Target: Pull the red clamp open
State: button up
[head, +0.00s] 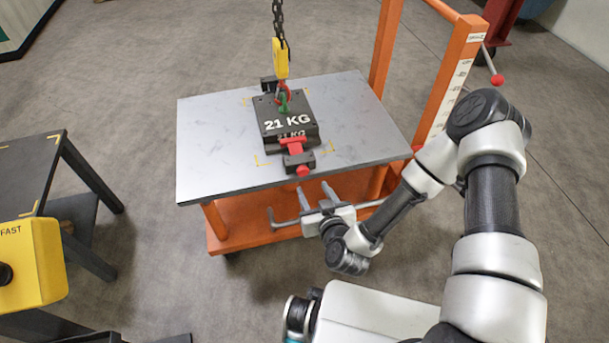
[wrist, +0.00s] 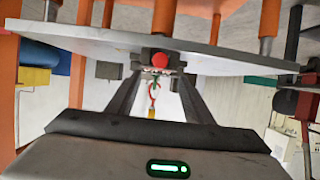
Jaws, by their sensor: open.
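The red clamp (head: 296,147) sits at the near side of a dark block (head: 284,112) marked 21 KG, its red arm reaching onto the block's near edge. Its red knob (head: 302,170) points toward me, near the table's front edge. The knob also shows in the wrist view (wrist: 158,58), between and beyond my fingertips. My gripper (head: 314,192) is open and empty, just in front of the table's near edge, with a gap to the knob. The wrist view appears upside down. Whether the clamp grips the block tightly cannot be told.
The block lies on a grey-topped orange lift cart (head: 205,150). A yellow hook (head: 281,60) on a chain hangs over it, by a red and green shackle. A second dark clamp (head: 268,83) stands behind the block. A black table and yellow control box (head: 35,262) are at left.

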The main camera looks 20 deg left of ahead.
aim_at(304, 172)
jog(key=b+x, duration=0.2)
jog(key=x, duration=0.9)
jog(key=shift+f, duration=0.1)
